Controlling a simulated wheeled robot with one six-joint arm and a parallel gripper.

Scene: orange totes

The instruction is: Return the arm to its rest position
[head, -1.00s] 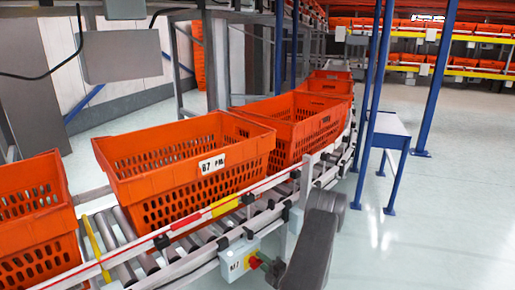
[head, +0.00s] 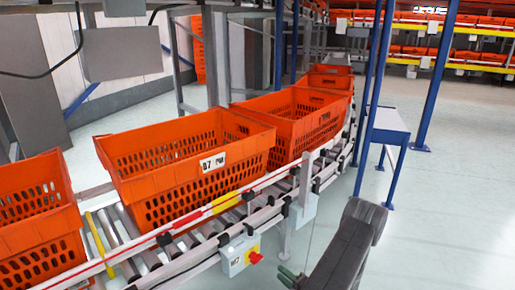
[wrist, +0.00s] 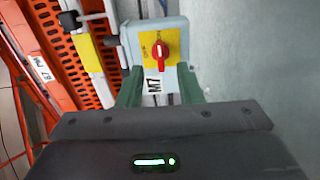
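My gripper (wrist: 158,88) shows in the wrist view as two green fingers, spread apart with nothing between them. In the head view my gripper (head: 289,274) is at the bottom, just right of a small control box (head: 237,252) on the conveyor's side and apart from it. The box carries a red knob (head: 256,257), which also shows in the wrist view as a red rotary knob (wrist: 159,50) on a yellow plate, its grip roughly upright.
An orange tote marked B7 (head: 190,170) stands on the roller conveyor, with others before and behind it. A red and yellow strip (head: 215,206) runs along the conveyor's side rail. Blue posts and a small bench (head: 388,120) stand to the right. The floor (head: 450,220) at right is clear.

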